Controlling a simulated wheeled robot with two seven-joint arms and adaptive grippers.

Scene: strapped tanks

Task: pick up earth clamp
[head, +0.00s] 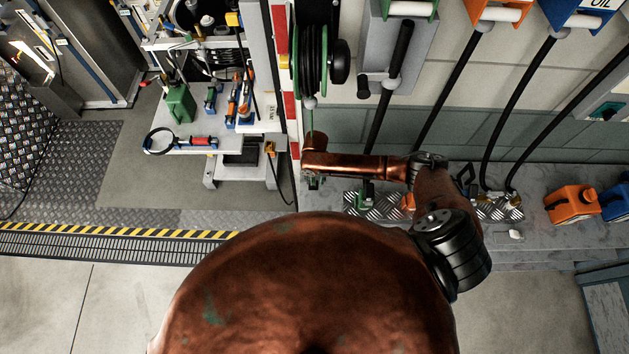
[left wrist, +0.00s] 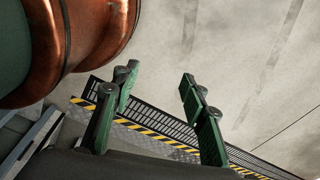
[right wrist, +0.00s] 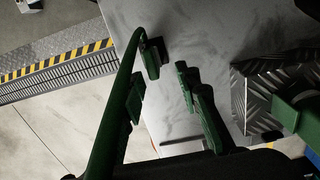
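The earth clamp (right wrist: 151,58) appears to be the small dark and green block at the end of a thick green cable (right wrist: 118,92) in the right wrist view. It lies just beyond my right fingertips, apparently between their lines; I see no contact. My right gripper (right wrist: 161,77) is open, with a clear gap between its fingers. In the head view the right gripper (head: 313,181) is small and partly covered by my wrist, below the cable reel (head: 310,65). My left gripper (left wrist: 158,80) is open and empty in the left wrist view, over the floor.
A grey bench (head: 535,235) carries tread plate (head: 355,203), an orange can (head: 572,204) and a blue can (head: 614,203). Black hoses hang along the wall. A cluttered shelf (head: 190,142) stands left. A striped floor grating (head: 110,245) crosses open floor.

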